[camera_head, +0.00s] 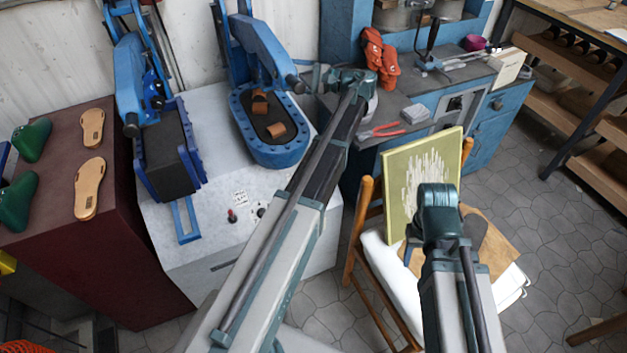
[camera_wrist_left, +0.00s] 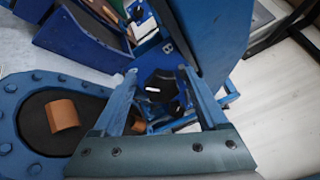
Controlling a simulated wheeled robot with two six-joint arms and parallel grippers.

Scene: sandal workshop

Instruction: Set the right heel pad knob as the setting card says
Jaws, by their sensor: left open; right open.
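A small white setting card (camera_head: 240,198) with dark print too small to read lies on the white bench top. A small red-topped knob (camera_head: 231,215) stands just below it, and a dark and white knob or dial (camera_head: 260,212) sits to its right, close beside my left arm. I cannot read any setting. My left gripper (camera_head: 312,78) is at the right-hand blue press, far behind the knobs. In the left wrist view its two blue fingers (camera_wrist_left: 160,105) are apart with nothing held. My right gripper (camera_head: 411,246) is open and empty in front of the yellow-edged board, well right of the knobs.
Two blue presses (camera_head: 262,45) (camera_head: 130,82) stand on the white bench (camera_head: 215,120). Brown pieces (camera_head: 276,130) lie on the right press's oval bed. Soles (camera_head: 89,188) and green lasts (camera_head: 17,202) lie on the dark red cabinet. A chair holds the board (camera_head: 420,180).

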